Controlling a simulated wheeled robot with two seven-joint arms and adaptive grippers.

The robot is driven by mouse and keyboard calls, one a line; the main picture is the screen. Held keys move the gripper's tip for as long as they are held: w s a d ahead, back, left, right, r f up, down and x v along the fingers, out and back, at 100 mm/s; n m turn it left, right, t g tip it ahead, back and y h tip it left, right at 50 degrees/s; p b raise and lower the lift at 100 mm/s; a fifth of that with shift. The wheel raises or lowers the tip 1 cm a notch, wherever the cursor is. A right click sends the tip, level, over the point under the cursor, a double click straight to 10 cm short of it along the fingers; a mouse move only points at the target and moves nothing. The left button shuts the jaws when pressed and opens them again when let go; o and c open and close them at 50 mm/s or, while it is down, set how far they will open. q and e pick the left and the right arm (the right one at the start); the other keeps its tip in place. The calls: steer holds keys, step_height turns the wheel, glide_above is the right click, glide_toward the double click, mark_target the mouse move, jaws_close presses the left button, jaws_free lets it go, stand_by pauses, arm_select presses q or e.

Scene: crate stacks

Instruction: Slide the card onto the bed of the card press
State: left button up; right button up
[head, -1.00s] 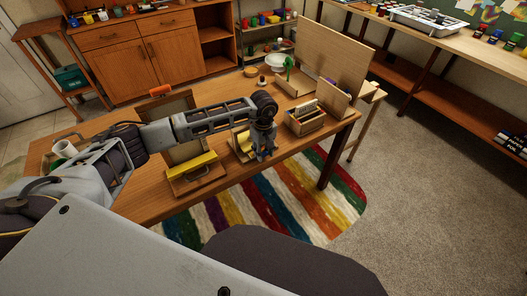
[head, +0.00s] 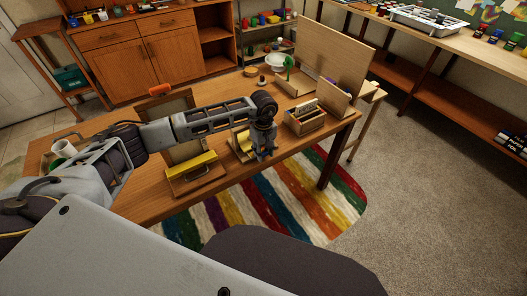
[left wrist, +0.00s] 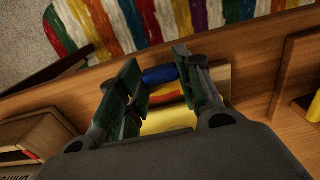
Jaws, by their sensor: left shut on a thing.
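My left gripper (head: 264,155) points down at the front edge of the wooden table. In the left wrist view its green-padded fingers (left wrist: 158,88) stand on either side of a blue rounded piece (left wrist: 160,75) and are shut on it. A red strip (left wrist: 166,98) and a yellow surface (left wrist: 168,121) lie just behind it, on a pale wooden base. The yellow piece shows in the head view (head: 242,142), partly hidden by the gripper. Left of it stands a wooden device with a yellow bar (head: 192,167). I cannot tell which part is the card or the press bed. My right gripper is out of view.
A wooden box with upright pieces (head: 305,122) stands right of the gripper. Behind it are upright wooden boards (head: 335,60). An orange handle (head: 160,89) and a dark panel stand at the left. A striped rug (head: 285,200) lies below the table's front edge.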

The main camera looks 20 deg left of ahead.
arm_select(q)
steer(key=o, duration=0.7)
steer(key=shift+o, duration=1.4)
steer(key=shift+r, duration=0.1)
step_height(320, 180, up, 12)
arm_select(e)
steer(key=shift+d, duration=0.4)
